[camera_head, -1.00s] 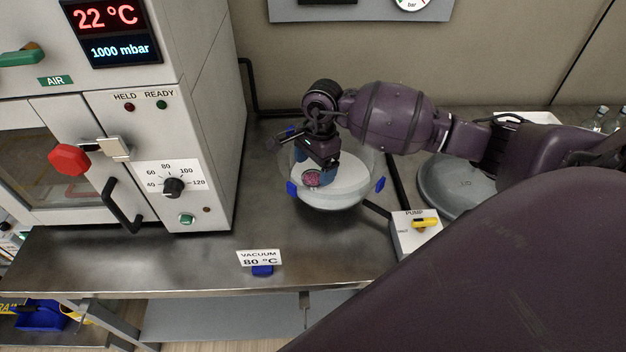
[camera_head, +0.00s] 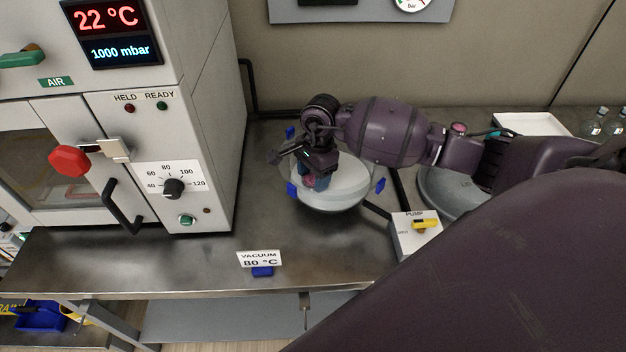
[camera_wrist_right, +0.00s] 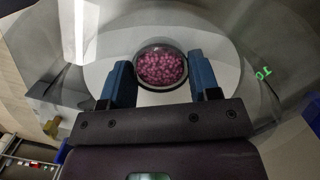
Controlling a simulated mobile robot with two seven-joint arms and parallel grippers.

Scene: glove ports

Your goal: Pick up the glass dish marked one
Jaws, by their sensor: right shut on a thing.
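A small round glass dish (camera_wrist_right: 161,68) filled with pink beads sits between the two blue fingers of my right gripper (camera_wrist_right: 160,84) in the right wrist view. The fingers are closed on its sides. In the head view, my right gripper (camera_head: 317,180) reaches down into a clear glass bowl with a white plate (camera_head: 350,184), and only a little pink of the dish shows beside the fingers. I cannot read a mark on the dish, nor tell whether it is clear of the plate. My left gripper is out of view.
The glass bowl has blue tabs on its rim. A glass lid (camera_head: 440,190) lies to its right, partly behind my arm. A pump switch box (camera_head: 415,235) stands in front. The vacuum oven (camera_head: 165,150) is at left, with a sign (camera_head: 260,259) and free bench before it.

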